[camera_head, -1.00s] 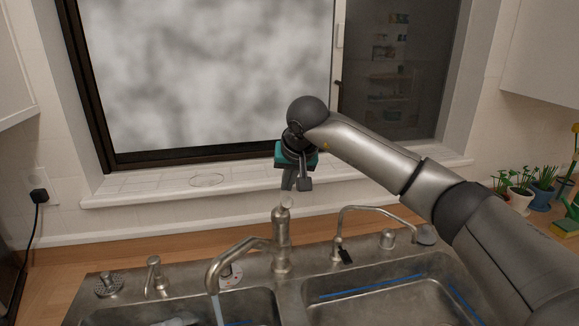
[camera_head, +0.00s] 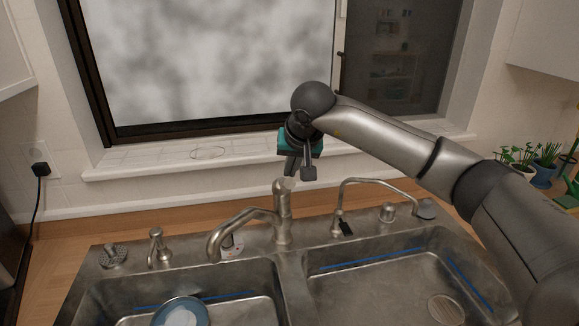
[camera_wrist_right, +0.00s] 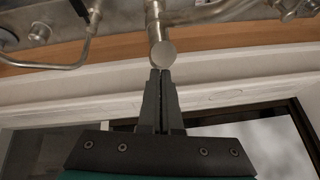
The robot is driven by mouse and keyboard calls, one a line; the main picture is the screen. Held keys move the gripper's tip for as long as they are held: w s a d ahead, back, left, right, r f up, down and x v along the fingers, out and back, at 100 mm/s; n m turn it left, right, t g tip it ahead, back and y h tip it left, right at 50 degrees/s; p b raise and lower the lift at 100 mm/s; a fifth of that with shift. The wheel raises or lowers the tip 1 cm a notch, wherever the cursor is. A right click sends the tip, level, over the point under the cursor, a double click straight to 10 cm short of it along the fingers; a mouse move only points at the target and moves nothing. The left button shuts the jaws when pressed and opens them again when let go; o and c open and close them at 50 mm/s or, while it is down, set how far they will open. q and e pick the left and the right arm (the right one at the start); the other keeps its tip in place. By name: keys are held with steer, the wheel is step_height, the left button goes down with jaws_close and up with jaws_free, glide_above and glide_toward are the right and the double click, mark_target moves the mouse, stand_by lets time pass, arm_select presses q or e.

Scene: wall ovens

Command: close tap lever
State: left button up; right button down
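The metal tap (camera_head: 283,222) stands behind the double sink, its spout bent out over the left basin. Its short lever (camera_head: 285,184) is at the top of the tap body; its round end (camera_wrist_right: 163,54) also shows in the right wrist view. No water stream shows below the spout. My right gripper (camera_head: 300,176) points down just above and behind the lever. In the right wrist view its fingers (camera_wrist_right: 161,74) are together with nothing between them, tips right beside the lever's round end. Whether they touch it I cannot tell. My left gripper is out of view.
A blue plate (camera_head: 180,312) lies in the left basin. A thin curved faucet (camera_head: 372,183) stands to the right of the tap, a soap pump (camera_head: 158,248) to the left. Behind are the windowsill (camera_head: 225,163) and window. Potted plants (camera_head: 545,160) stand at the right.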

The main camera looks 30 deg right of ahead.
steer(key=shift+s+a+f, duration=0.1)
steer(key=shift+s+a, duration=0.05)
steer(key=shift+s, duration=0.05)
steer(key=v, duration=1.5)
steer(key=shift+w+r+b, duration=0.15)
steer(key=shift+r+b, duration=0.15)
steer(key=shift+b, duration=0.1)
